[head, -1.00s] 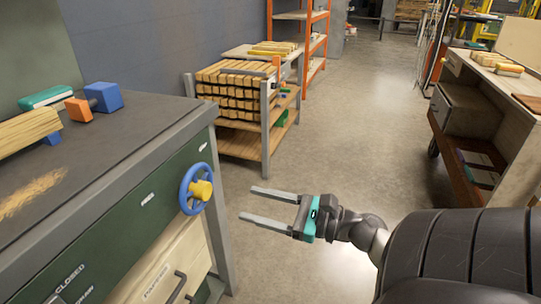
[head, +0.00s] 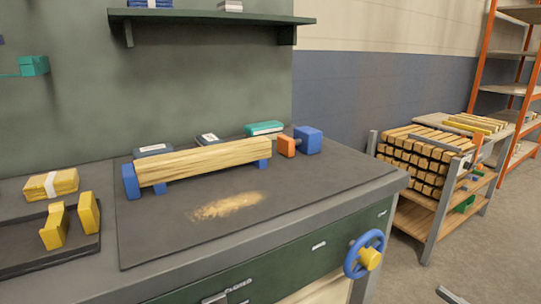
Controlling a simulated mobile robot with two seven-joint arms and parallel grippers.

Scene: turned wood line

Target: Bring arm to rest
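Only a short grey piece, apparently a fingertip of my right gripper (head: 447,295), shows at the bottom edge, right of the bench, over the floor. The rest of that gripper and arm is out of frame, so its opening does not show. It appears apart from everything around it. My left gripper is not in view.
The bench (head: 330,205) carries a wood blank (head: 205,162) between blue supports, an orange and blue block pair, and yellow pieces at left. A blue handwheel (head: 364,254) juts from its front. A rack of wood (head: 425,150) stands right; floor between is clear.

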